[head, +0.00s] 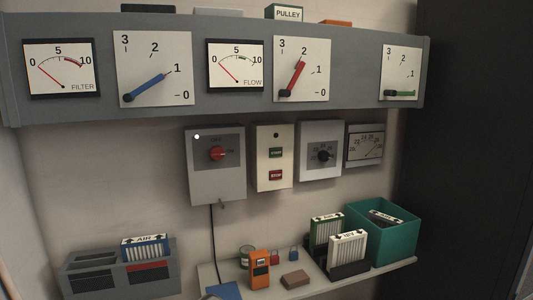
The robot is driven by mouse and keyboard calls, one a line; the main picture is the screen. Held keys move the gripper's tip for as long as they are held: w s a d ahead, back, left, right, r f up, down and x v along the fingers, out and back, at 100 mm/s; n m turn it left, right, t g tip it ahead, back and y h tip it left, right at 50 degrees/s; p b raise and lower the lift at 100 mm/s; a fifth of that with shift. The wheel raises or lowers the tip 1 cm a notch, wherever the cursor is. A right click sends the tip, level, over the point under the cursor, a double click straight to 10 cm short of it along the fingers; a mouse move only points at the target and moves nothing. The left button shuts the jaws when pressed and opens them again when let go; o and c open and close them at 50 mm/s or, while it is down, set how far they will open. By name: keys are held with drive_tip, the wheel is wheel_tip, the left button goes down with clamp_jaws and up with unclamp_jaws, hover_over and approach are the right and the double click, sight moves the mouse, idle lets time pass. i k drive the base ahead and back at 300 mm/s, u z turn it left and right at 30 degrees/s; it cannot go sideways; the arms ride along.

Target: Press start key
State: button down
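A cream control box (274,186) hangs on the wall below the gauge shelf, in the middle of the head view. It carries a green key (276,153), whose small label seems to read START, above a red key (276,175), whose label seems to read STOP. A small dark round spot sits above the green key. Nothing covers the two keys. My gripper is not in view.
A grey box with a red rotary knob (217,153) hangs left of the cream box, and one with a black knob (323,156) hangs right. The gauge shelf (200,116) juts out above. Below, a ledge (333,282) holds filters, a teal bin (398,246) and an orange meter (259,270).

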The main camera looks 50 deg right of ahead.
sight(276, 152)
drive_tip(key=i, duration=0.9)
drive_tip(key=z, duration=0.05)
